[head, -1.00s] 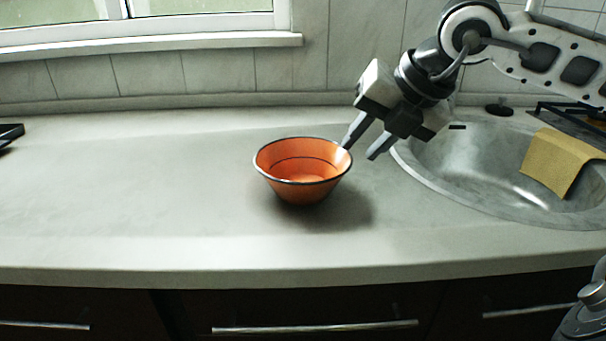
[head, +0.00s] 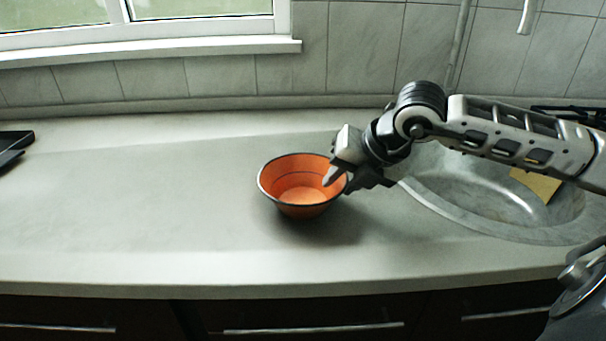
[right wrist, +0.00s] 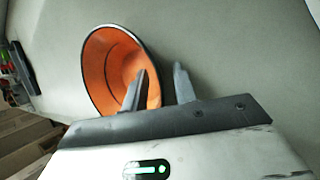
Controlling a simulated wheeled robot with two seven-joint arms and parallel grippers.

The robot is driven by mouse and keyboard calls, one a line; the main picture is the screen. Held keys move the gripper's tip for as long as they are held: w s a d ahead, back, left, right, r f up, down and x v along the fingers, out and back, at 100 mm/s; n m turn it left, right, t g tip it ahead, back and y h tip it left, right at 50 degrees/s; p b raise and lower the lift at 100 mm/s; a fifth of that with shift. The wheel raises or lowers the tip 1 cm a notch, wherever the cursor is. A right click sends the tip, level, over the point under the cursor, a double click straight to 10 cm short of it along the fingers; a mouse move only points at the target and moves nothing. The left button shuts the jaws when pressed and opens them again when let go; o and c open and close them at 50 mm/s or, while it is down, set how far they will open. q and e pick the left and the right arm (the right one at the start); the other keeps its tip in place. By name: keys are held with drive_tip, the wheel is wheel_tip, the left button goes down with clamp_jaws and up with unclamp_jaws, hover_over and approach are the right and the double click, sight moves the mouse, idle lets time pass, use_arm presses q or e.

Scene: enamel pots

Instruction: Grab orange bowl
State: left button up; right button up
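The orange bowl (head: 290,180) with a dark rim stands upright on the grey counter in the head view. It also shows in the right wrist view (right wrist: 108,72). My right gripper (head: 346,182) is at the bowl's right rim, fingers apart. In the right wrist view, one finger of the gripper (right wrist: 159,70) overlaps the bowl's inside and the other is outside the rim, with the rim between them. I cannot tell whether either finger touches the bowl. My left gripper is not in view.
A round metal sink (head: 470,190) lies right of the bowl, partly behind my right arm, with a yellow cloth (head: 537,183) on its far right edge. A dark flat object (head: 14,146) is at the far left. The counter left of the bowl (head: 130,210) is clear.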

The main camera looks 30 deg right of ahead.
drive_tip(key=shift+a+f, duration=0.1)
clamp_jaws()
idle(0.3)
